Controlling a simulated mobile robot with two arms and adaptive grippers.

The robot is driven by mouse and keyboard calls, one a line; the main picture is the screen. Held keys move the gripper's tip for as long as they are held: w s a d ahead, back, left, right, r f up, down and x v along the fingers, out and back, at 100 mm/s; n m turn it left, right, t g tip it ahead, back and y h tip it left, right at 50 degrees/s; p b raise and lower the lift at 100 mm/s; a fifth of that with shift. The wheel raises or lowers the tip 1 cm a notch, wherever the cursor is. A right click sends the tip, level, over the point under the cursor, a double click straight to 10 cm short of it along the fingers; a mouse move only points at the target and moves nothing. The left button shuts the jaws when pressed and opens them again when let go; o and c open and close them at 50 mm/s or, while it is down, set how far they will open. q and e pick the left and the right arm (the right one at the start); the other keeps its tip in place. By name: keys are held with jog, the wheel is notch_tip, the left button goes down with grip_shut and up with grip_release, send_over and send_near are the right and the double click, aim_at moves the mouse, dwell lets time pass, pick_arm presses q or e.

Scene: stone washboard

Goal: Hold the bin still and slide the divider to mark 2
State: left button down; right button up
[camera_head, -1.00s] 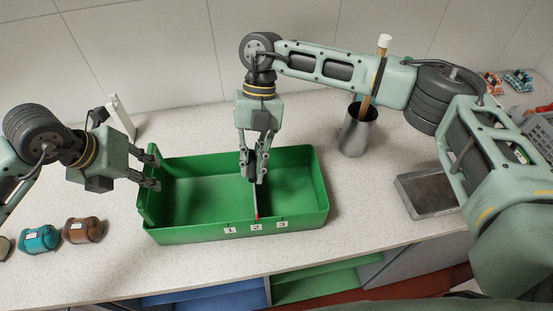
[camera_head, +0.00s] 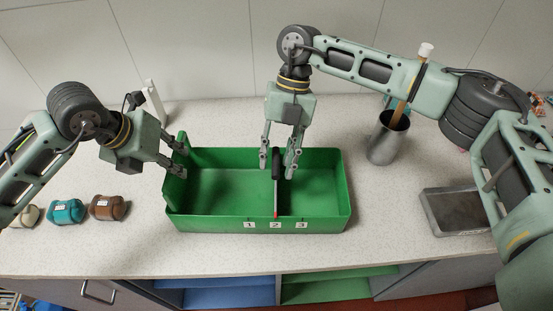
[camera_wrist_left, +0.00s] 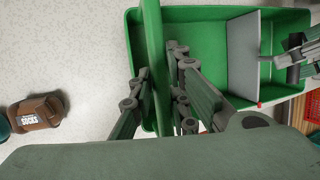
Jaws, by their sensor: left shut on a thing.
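The green bin (camera_head: 335,218) stands on the counter, with marks 1, 2 and 3 on its front wall. The divider (camera_head: 277,195) stands upright across it. Its red pointer (camera_head: 276,214) lines up with mark 2 (camera_head: 275,225). My left gripper (camera_head: 179,160) is shut on the bin's raised left wall, which also shows between its fingers in the left wrist view (camera_wrist_left: 157,60). My right gripper (camera_head: 278,166) is open, its fingers apart on either side of the divider's dark top grip. In the left wrist view the divider is a pale grey panel (camera_wrist_left: 243,55).
A brown packet (camera_head: 108,207), a teal packet (camera_head: 66,211) and a cream one (camera_head: 25,215) lie left of the bin. A metal cup (camera_head: 386,140) holding a wooden-handled tool and a grey tray (camera_head: 455,212) stand to the right. The counter's front edge is close before the bin.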

pick_arm(q)
jog(key=shift+s+f, duration=0.15)
jog(key=shift+f, duration=0.15)
pick_arm(e)
jog(key=v, duration=1.1)
jog(key=shift+d, duration=0.1)
pick_arm(q)
jog(key=c, duration=2)
grip_release()
jog(key=o, duration=0.4)
jog(key=shift+w+a+r, duration=0.1)
jog(key=shift+w, duration=0.15)
jog(key=shift+r, duration=0.15)
